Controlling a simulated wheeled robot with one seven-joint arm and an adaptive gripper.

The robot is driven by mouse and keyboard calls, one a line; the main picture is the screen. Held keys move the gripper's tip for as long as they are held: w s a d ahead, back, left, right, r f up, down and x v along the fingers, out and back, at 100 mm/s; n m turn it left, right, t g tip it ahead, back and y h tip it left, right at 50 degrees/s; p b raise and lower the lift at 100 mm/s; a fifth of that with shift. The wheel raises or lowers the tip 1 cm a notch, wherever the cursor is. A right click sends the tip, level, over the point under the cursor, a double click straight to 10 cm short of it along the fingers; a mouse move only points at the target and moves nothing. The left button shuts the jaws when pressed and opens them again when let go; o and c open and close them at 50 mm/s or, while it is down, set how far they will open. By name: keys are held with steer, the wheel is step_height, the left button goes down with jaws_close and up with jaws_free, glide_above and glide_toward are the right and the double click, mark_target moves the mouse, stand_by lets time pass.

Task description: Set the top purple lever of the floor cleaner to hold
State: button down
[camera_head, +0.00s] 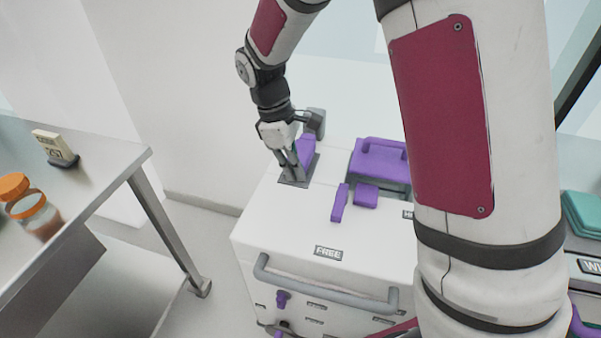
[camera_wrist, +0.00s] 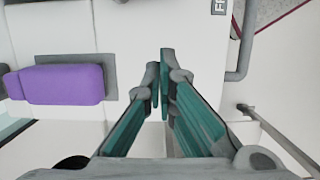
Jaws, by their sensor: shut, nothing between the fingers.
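The white floor cleaner (camera_head: 275,225) stands in the middle of the head view. On its top a thin purple lever (camera_head: 340,203) lies behind the "FREE" label (camera_head: 328,253). A second label starting with "H" (camera_head: 407,214) is partly hidden by my arm. My gripper (camera_head: 296,177) is over the left part of the top, at a grey plate with an upright purple piece (camera_head: 307,148), left of the lever and apart from it. In the wrist view the fingertips (camera_wrist: 160,72) are together and empty. Contact with the plate cannot be told.
Purple blocks (camera_head: 378,155) stand right of the lever. A grey handle (camera_head: 325,288) runs along the cleaner's front. A wall is close behind. My arm hides the right side.

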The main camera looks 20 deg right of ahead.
mark_target(340, 206)
steer(key=b+x, duration=0.1)
steer(key=x, duration=0.7)
steer(key=shift+s+d+f, duration=0.1)
steer(key=shift+s+d, duration=0.05)
steer(key=shift+s+d+r, duration=0.1)
steer(key=shift+s+d, duration=0.2)
steer(key=shift+d, duration=0.2)
steer(key=shift+s+d+r, duration=0.1)
steer(key=shift+s+d, duration=0.25)
steer(key=shift+d, duration=0.15)
steer(key=shift+s+d, duration=0.35)
steer(key=shift+d, duration=0.15)
